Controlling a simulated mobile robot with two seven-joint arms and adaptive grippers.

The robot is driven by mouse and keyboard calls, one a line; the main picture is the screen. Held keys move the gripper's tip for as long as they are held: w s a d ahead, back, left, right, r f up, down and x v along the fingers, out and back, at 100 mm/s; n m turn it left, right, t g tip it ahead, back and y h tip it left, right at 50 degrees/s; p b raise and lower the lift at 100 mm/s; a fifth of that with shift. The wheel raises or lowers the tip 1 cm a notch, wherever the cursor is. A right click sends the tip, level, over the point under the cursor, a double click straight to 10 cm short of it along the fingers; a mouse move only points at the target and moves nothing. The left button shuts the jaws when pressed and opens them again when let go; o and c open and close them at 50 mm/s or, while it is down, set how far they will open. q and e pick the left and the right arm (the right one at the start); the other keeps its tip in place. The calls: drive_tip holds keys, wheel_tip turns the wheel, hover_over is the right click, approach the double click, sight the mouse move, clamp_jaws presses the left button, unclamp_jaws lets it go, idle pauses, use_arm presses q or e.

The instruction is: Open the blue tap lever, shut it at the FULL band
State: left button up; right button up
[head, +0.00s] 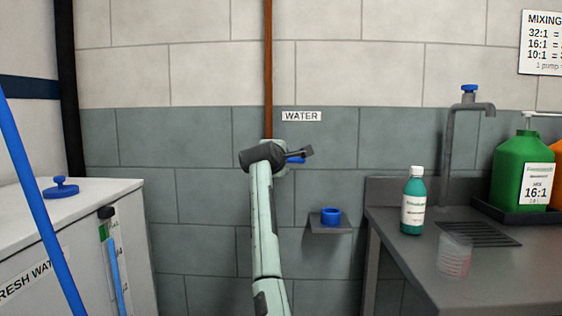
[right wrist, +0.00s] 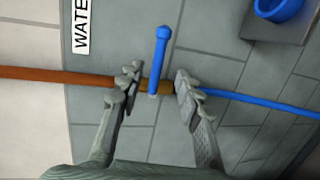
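The blue tap lever (right wrist: 160,45) sticks out crosswise to the copper pipe, at the brass valve (right wrist: 158,87). In the head view the lever (head: 296,160) points right, mostly hidden behind my right gripper (head: 306,153). In the right wrist view my right gripper (right wrist: 157,82) is open, with one finger on each side of the lever's base; I cannot tell whether either touches. The white FRESH WATER tank (head: 130,215) stands at the left. Its gauge (head: 112,260) shows a blue column and a green band near the top; no FULL lettering is readable. My left gripper is out of view.
A copper pipe (head: 268,70) runs down the wall beside the WATER label (head: 301,116). A blue hose (right wrist: 260,104) continues from the valve. A small shelf (head: 328,229) holds a blue ring. A sink counter (head: 400,270) with bottles stands right. A blue pole or hose (head: 35,190) crosses the left.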

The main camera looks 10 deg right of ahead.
drive_tip(key=shift+v, duration=1.75)
